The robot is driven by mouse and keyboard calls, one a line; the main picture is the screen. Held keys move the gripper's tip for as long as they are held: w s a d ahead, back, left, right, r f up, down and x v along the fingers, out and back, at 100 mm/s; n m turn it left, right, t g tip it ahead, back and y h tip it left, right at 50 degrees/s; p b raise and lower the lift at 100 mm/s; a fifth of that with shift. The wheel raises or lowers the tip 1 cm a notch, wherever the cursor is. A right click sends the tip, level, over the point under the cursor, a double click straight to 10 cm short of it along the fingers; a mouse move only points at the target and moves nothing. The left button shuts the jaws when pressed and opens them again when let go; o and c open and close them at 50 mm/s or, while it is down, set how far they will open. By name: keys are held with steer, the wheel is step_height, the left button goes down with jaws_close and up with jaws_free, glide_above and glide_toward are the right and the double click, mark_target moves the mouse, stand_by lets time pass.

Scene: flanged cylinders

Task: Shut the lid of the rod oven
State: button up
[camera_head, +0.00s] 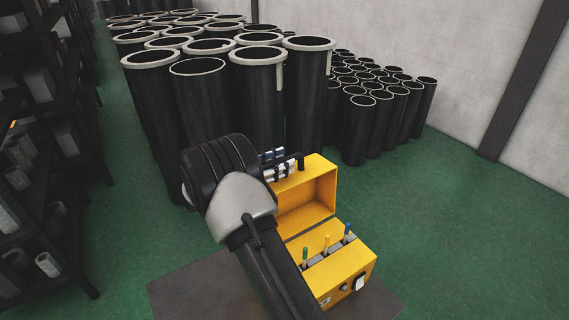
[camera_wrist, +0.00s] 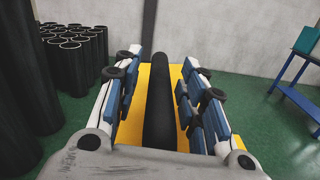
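The yellow rod oven (camera_head: 345,271) stands on a dark grey surface at the lower middle of the head view. Its yellow lid (camera_head: 306,192) is open and stands up at the back. Rods with green, yellow and blue tops stick up from slots in the body. My gripper (camera_head: 286,163) is at the lid's upper left side. In the wrist view my gripper (camera_wrist: 160,78) is open, and a black bar (camera_wrist: 159,110), seemingly the lid's handle, runs between the fingers with gaps on both sides. The yellow lid (camera_wrist: 141,118) shows behind the bar. My arm hides the oven's left part.
Tall black flanged cylinders (camera_head: 258,85) stand close behind the oven, with smaller black tubes (camera_head: 362,115) to their right. A dark shelf (camera_head: 50,165) is at the left. A blue table (camera_wrist: 300,97) shows at the wrist view's right. Green floor right of the oven is clear.

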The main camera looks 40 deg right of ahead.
steer(key=shift+d, duration=0.75)
steer(key=shift+c, duration=0.4)
jaws_close()
